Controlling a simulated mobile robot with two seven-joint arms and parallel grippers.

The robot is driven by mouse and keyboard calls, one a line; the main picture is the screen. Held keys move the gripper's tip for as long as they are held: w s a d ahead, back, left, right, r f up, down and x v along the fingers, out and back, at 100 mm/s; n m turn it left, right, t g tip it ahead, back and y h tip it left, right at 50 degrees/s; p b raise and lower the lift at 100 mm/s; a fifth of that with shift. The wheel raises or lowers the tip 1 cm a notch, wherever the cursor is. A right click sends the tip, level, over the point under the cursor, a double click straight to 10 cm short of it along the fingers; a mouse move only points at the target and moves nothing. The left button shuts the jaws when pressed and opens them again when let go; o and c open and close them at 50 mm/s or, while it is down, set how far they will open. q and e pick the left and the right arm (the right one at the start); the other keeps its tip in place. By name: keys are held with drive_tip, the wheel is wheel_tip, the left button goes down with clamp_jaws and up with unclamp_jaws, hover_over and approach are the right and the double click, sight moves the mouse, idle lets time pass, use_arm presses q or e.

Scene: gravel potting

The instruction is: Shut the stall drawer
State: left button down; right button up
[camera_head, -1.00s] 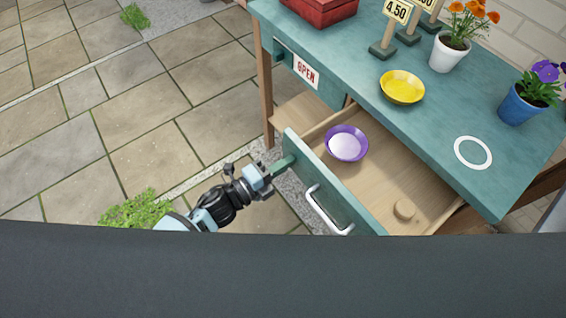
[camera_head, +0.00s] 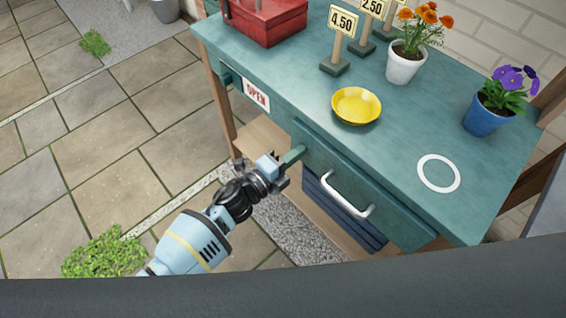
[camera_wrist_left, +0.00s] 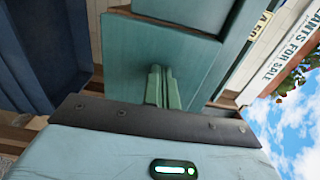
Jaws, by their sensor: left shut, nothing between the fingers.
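The stall drawer's teal front (camera_head: 318,160) with its pale handle (camera_head: 347,196) sits in or very near the front face of the stall table. No drawer interior shows; I cannot tell whether a thin gap is left at its edge. My left gripper (camera_head: 293,156) is shut and empty, its green fingertips at the left end of the drawer front. In the left wrist view the closed fingers (camera_wrist_left: 161,88) point at the teal front (camera_wrist_left: 163,52) and seem to touch it. The purple bowl is hidden. My right gripper is out of view.
On the teal tabletop (camera_head: 300,95) stand a yellow bowl (camera_head: 356,105), a red box (camera_head: 266,22), price signs (camera_head: 342,22), and orange (camera_head: 405,68) and purple (camera_head: 487,116) flower pots. A white ring (camera_head: 438,173) lies at the right. Dark blue crates (camera_head: 340,215) sit beneath the drawer.

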use_arm(q)
drive_tip(key=x, duration=0.2)
drive_tip(key=shift+w+d+r+b, duration=0.2)
drive_tip(key=shift+d+b, duration=0.1)
drive_tip(key=shift+b, duration=0.1)
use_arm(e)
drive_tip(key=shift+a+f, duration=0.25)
use_arm(q)
drive_tip(key=shift+r, duration=0.1)
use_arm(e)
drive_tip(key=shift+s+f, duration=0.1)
